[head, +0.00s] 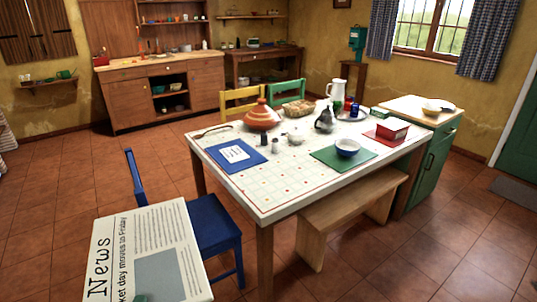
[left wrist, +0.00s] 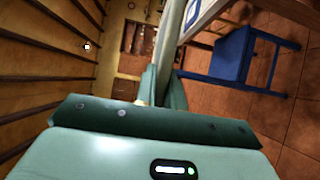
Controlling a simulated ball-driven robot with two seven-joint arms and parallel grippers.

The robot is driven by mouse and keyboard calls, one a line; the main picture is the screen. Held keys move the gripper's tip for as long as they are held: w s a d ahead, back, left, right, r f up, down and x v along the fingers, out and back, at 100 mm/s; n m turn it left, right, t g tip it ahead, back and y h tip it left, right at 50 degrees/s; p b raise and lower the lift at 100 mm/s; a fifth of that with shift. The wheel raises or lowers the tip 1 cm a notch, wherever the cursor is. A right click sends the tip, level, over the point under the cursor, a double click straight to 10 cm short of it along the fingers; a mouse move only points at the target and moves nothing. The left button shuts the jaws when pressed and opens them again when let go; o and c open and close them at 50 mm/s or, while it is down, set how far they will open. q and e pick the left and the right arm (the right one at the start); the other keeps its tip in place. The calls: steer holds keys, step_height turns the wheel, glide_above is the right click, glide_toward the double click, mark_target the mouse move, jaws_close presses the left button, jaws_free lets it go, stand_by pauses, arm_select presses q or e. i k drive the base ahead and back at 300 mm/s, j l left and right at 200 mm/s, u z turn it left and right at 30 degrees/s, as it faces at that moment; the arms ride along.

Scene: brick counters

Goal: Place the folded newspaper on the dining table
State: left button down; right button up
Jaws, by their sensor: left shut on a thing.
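The folded newspaper (head: 150,246), with a "News" headline and a grey picture block, is held up in the lower left of the head view, in front of the dining table (head: 262,186) and apart from it. My left gripper (head: 140,298) shows only as a small teal bit at the newspaper's lower edge. In the left wrist view the left gripper (left wrist: 162,84) is shut on the newspaper (left wrist: 171,42), seen nearly edge-on. The table has a pale checked top with a bare area at its near left corner. My right gripper is not in view.
A blue chair (head: 212,232) stands at the table's left, partly behind the newspaper. A blue mat with paper (head: 235,153), a tagine (head: 262,116), a green mat (head: 327,158) and a bowl (head: 347,147) occupy the tabletop. A wooden bench (head: 345,203) stands along the near right side.

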mark_target(284, 178)
steer(key=i+l+u, duration=0.1)
steer(key=l+u, duration=0.25)
steer(key=i+l+u, duration=0.1)
steer(key=u, duration=0.25)
steer(key=l+u, duration=0.5)
steer(key=l, duration=3.4)
